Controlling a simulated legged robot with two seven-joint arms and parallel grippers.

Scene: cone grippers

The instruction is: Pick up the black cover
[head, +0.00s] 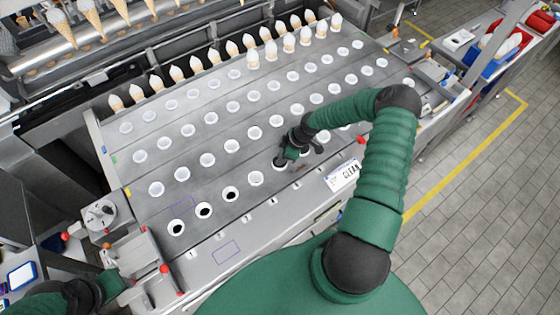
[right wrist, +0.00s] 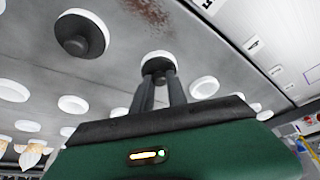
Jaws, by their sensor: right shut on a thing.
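My right gripper (head: 281,162) is low over the grey slotted table at a white-rimmed hole. In the right wrist view its two dark fingers (right wrist: 159,85) are shut on a black cover (right wrist: 158,66), at a white ring. Whether the cover is clear of the ring cannot be told. Another round black cover with a raised knob (right wrist: 80,42) sits in a white ring to the left in that view. In the head view several front-row holes at the left look black inside, such as this one (head: 176,228). My left gripper (head: 122,284) is at the lower left, its fingertips unclear against a metal fixture.
The table (head: 150,206) has rows of white-rimmed holes. Ice cream cones (head: 253,58) stand along its back rows. A "CLEAN" label (head: 343,175) lies at the front edge, right of my right gripper. A metal fixture with red knobs (head: 143,262) stands at the front left.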

